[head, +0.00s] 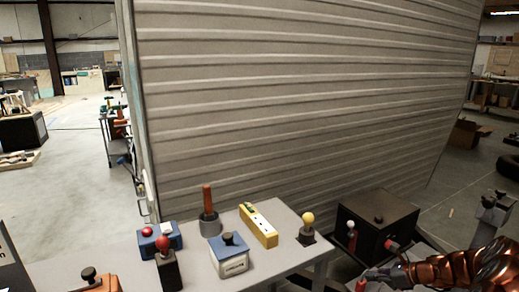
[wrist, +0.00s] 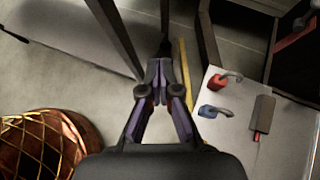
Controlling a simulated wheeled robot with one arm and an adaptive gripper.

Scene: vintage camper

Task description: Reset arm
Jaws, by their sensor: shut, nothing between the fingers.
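My gripper (wrist: 160,72) is in the middle of the wrist view. Its two dark and purple fingers come together at the tips, and nothing is held between them. Bare grey floor and dark legs or bars lie beyond the fingertips. In the head view my copper-coloured arm reaches in at the lower right, beside a black box (head: 377,222); the gripper's fingers cannot be made out clearly there.
A grey table (head: 285,220) holds a yellow block (head: 258,226), a blue-and-white box (head: 229,257), a yellow-ball lever (head: 307,228) and a red-ball lever (head: 163,262). The ribbed camper wall (head: 300,100) rises behind. Open floor (head: 75,190) lies left. The wrist view shows a white panel (wrist: 225,145) with handles.

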